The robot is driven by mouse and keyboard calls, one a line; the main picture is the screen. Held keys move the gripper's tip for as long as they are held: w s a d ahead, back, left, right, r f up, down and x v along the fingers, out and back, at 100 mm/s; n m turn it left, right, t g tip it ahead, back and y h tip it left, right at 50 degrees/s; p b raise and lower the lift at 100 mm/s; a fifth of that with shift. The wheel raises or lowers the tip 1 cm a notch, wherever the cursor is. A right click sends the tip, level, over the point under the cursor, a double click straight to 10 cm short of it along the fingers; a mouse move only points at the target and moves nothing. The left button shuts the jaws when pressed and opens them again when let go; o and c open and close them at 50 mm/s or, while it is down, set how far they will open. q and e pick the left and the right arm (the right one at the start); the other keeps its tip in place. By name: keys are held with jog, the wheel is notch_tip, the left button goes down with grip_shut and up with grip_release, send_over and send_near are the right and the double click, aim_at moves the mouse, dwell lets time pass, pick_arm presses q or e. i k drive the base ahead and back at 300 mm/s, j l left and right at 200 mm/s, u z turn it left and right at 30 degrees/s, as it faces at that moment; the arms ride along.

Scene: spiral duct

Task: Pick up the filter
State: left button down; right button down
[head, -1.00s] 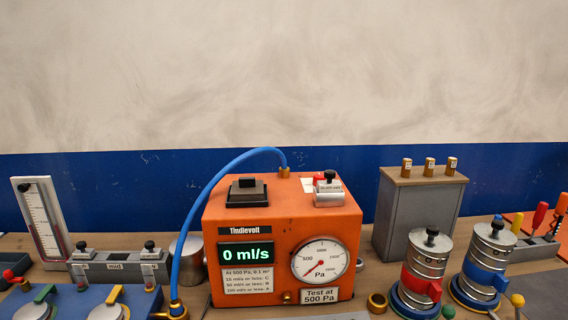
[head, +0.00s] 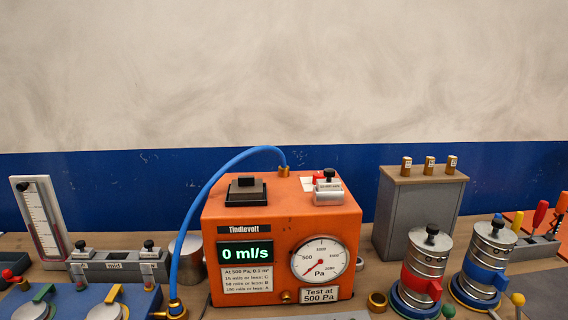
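No thing in view is labelled as a filter, and I cannot tell for sure which one it is. Two ribbed silver cylinders with black top knobs stand upright at the right: one with a red clamp band (head: 424,286) on a blue ring base, one with a blue clamp band (head: 485,277) on a blue ring base. A black block in a dark tray (head: 246,192) sits on top of the orange tester. Neither of my grippers shows in the head view.
The orange tester (head: 284,213) stands mid-bench, reading 0 ml/s, with a blue hose (head: 199,205) arching left to a brass fitting. A grey box (head: 420,222) with brass plugs stands behind the cylinders. A blue unit (head: 75,303) is front left. A blue-banded wall closes the back.

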aim_at(246, 187)
jog(key=k+j+u, duration=0.2)
jog(key=j, duration=0.25)
jog(key=j+u, duration=0.2)
jog(key=j, duration=0.3)
jog(key=j+u, duration=0.2)
jog(key=j, duration=0.3)
jog(key=k, duration=0.05)
